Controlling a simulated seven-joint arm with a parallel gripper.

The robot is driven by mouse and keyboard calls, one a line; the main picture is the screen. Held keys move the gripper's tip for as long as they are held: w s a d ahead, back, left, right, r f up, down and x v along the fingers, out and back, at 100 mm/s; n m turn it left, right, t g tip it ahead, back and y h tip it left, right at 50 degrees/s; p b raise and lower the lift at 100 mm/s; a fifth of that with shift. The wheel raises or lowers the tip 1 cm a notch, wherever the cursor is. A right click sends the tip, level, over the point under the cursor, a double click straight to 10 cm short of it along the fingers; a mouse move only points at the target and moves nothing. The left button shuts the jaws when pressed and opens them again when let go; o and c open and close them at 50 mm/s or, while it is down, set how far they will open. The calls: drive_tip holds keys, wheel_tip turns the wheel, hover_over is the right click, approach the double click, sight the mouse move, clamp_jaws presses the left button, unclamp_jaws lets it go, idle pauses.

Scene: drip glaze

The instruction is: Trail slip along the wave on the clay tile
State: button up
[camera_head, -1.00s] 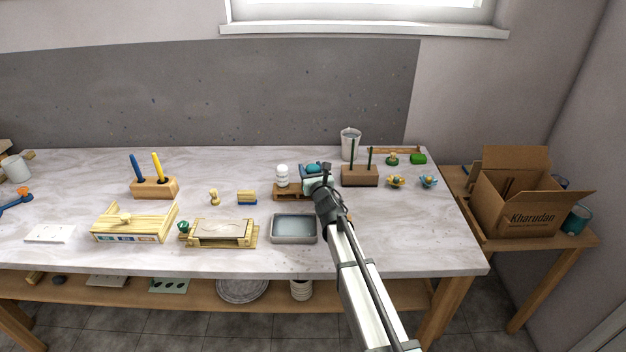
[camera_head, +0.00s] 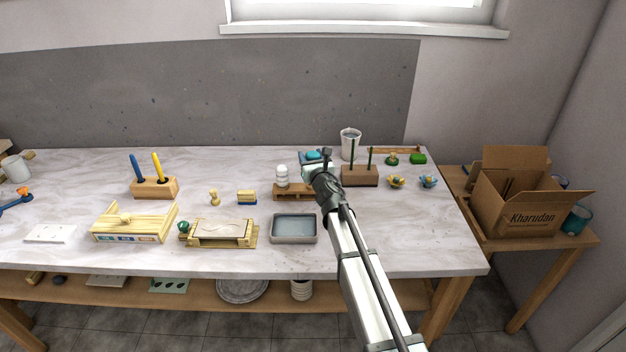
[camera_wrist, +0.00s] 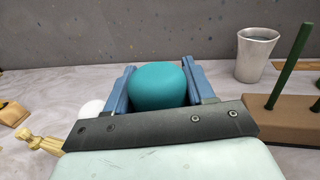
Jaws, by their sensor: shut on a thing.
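My gripper (camera_wrist: 159,92) is shut on a teal rounded bulb (camera_wrist: 157,86), with one blue finger on each side of it. In the head view the teal bulb (camera_head: 313,155) shows just beyond my wrist, near the wooden rack at the back right; its lower part and any nozzle are hidden. The clay tile (camera_head: 221,230), pale with a thin wavy line on it, lies in a wooden frame at the front middle of the table. My gripper is well behind and to the right of the tile.
A grey tray (camera_head: 294,240) stands right of the tile. A white bottle (camera_head: 282,176) stands by a small wooden stand (camera_head: 292,196). A metal cup (camera_head: 349,143) and a block with green rods (camera_head: 360,176) are close right of my gripper.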

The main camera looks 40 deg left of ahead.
drive_tip(key=shift+r, duration=3.25)
drive_tip(key=s+f+m+t+h, duration=0.2)
drive_tip(key=s+m+t, duration=0.2)
drive_tip(key=s, duration=1)
drive_tip(key=s+f+m+t+h, duration=0.2)
drive_tip(key=s+m+t+h, duration=0.1)
drive_tip(key=s, duration=1.1)
drive_tip(key=shift+f+m+t+h, duration=0.15)
drive_tip(key=shift+m+t+h, duration=0.15)
drive_tip(key=shift+m+t, duration=0.3)
drive_tip(key=shift+s+f, duration=0.1)
drive_tip(key=shift+s+a+f, duration=0.6)
drive_tip(key=shift+s+a, duration=0.4)
drive_tip(key=shift+s, duration=0.35)
drive_tip(key=shift+s+a+f, duration=0.6)
drive_tip(key=shift+s+a, duration=0.35)
drive_tip(key=shift+s, duration=0.45)
drive_tip(key=shift+s+a+f, duration=0.6)
drive_tip(key=shift+s+a, duration=0.4)
drive_tip(key=shift+s, duration=0.35)
